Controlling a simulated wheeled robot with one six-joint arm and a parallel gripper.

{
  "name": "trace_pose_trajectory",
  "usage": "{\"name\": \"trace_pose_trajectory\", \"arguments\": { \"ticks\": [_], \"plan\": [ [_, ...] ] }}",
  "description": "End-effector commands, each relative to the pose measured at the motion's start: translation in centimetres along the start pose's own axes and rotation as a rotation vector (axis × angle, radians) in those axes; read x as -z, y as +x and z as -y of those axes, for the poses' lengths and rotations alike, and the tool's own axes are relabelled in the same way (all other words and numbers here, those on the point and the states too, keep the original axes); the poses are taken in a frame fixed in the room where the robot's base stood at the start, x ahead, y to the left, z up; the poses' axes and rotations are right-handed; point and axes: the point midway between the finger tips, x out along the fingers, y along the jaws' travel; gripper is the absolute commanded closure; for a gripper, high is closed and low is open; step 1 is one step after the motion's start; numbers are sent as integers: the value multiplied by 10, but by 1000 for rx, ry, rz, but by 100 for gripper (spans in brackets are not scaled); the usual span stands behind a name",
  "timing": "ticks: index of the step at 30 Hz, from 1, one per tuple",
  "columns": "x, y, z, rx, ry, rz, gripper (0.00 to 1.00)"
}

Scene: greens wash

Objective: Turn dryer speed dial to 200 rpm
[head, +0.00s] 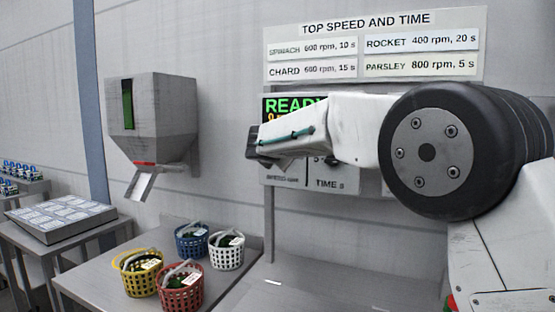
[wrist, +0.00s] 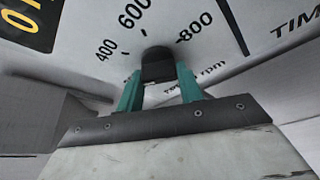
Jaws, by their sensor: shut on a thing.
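The dryer speed dial is a black knob (wrist: 157,63) on a pale panel, seen in the wrist view. Printed marks 400, 600 and 800 arc above it, with "rpm" below right. The 200 mark and any pointer on the knob cannot be made out. My gripper (wrist: 158,76) has its two teal fingers on either side of the knob, shut on it. In the head view my gripper (head: 262,146) is at the left side of the dryer panel (head: 290,180), and my arm hides the dial there. The panel's display reads "READY" (head: 288,105), partly covered.
A sign (head: 375,45) above the panel lists speeds and times. A grey hopper (head: 150,115) hangs on the wall to the left. Yellow, red, blue and white baskets (head: 181,292) of greens stand on the table (head: 100,268). A tray (head: 60,220) sits farther left.

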Motion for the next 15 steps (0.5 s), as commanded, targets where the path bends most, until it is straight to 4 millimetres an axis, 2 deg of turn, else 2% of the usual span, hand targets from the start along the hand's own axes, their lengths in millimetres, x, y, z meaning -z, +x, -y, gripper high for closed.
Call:
{"name": "trace_pose_trajectory", "arguments": {
  "ticks": [15],
  "plan": [
    [1,0,-2,163,-402,0,86]
  ]
}}
